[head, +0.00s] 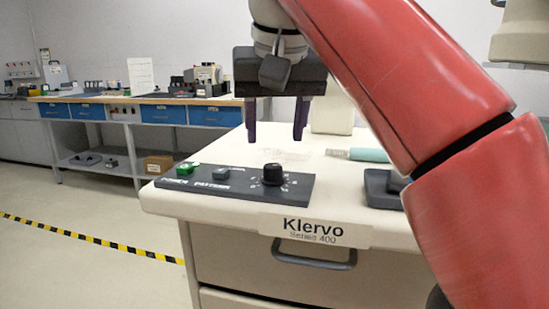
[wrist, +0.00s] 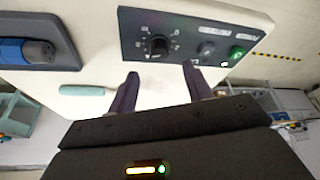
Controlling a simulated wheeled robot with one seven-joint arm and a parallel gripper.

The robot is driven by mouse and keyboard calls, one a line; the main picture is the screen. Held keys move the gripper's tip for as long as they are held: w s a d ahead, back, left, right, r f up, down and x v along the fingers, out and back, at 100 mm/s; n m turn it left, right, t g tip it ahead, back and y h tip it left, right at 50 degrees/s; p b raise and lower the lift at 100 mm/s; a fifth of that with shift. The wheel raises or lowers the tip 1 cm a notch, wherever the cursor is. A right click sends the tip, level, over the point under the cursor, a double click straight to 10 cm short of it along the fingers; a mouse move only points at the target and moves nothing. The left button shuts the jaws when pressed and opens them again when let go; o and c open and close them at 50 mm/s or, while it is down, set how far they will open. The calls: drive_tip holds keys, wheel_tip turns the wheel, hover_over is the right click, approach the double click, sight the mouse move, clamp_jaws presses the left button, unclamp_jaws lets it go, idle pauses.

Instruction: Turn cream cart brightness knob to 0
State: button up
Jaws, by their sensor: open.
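The cream cart (head: 240,212) stands in front of me, with a dark control panel (head: 238,189) on its top near the front left edge. The black brightness knob (head: 273,175) sits on the right part of the panel, with a printed dial around it. In the wrist view the knob (wrist: 158,45) is on the left part of the panel; its pointer setting is too small to read. My gripper (head: 276,138) is open and empty above the cart top, higher than the knob and apart from it. In the wrist view its fingers (wrist: 158,88) point toward the panel.
A green button (head: 186,168) and a grey switch (head: 221,173) share the panel. A teal-handled tool (head: 367,154) and a dark holder (head: 383,188) lie to the right. A workbench (head: 140,101) stands behind at left, with free floor before it.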

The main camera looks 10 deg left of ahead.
sight(273, 166)
drive_tip(key=shift+x, duration=3.45)
drive_tip(key=shift+c, duration=0.4)
drive_tip(key=c, duration=0.9)
